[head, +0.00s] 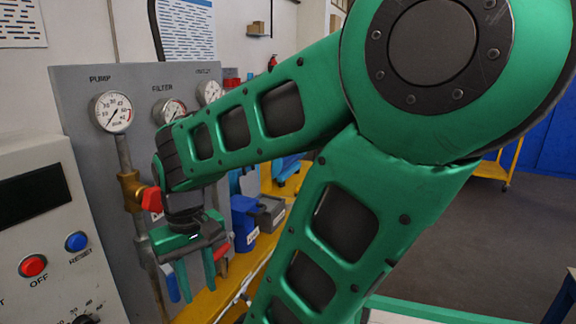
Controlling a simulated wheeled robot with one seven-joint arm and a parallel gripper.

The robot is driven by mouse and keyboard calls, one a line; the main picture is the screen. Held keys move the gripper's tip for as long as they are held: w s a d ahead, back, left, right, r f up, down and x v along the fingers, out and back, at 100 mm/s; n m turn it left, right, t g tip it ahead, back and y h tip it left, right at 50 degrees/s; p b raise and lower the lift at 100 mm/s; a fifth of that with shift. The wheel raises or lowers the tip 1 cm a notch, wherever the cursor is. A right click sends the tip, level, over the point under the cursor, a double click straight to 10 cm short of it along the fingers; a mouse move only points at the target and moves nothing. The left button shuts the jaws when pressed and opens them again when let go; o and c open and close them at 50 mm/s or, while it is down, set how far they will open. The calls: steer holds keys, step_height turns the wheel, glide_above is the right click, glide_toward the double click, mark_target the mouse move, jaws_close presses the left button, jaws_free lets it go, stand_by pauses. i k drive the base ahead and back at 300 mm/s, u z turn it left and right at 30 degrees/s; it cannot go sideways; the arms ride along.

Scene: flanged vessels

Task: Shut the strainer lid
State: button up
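I cannot make out a strainer or its lid in the head view; my green arm covers much of the middle and right. My gripper (197,283) points down in front of the lower part of the grey gauge panel (78,88). Its two green fingers are apart, with nothing visible between them. A brass valve (131,190) with a red handle (152,199) is on the pipe just left of my wrist. A blue handle (172,286) shows beside the left finger, and whether they touch is unclear.
Gauges marked PUMP (113,112) and FILTER (169,111) sit on the panel. A control box (40,230) with red and blue buttons stands at left. Blue and grey bins (244,222) lie behind my gripper on a yellow surface. Open floor (470,225) is at right.

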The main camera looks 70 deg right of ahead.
mark_target(250, 186)
steer(key=z, duration=1.75)
steer(key=i, duration=0.25)
steer(key=u, duration=0.05)
steer(key=k, duration=1.05)
steer(key=z, duration=0.65)
steer(key=i, duration=1.15)
steer(key=u, duration=0.15)
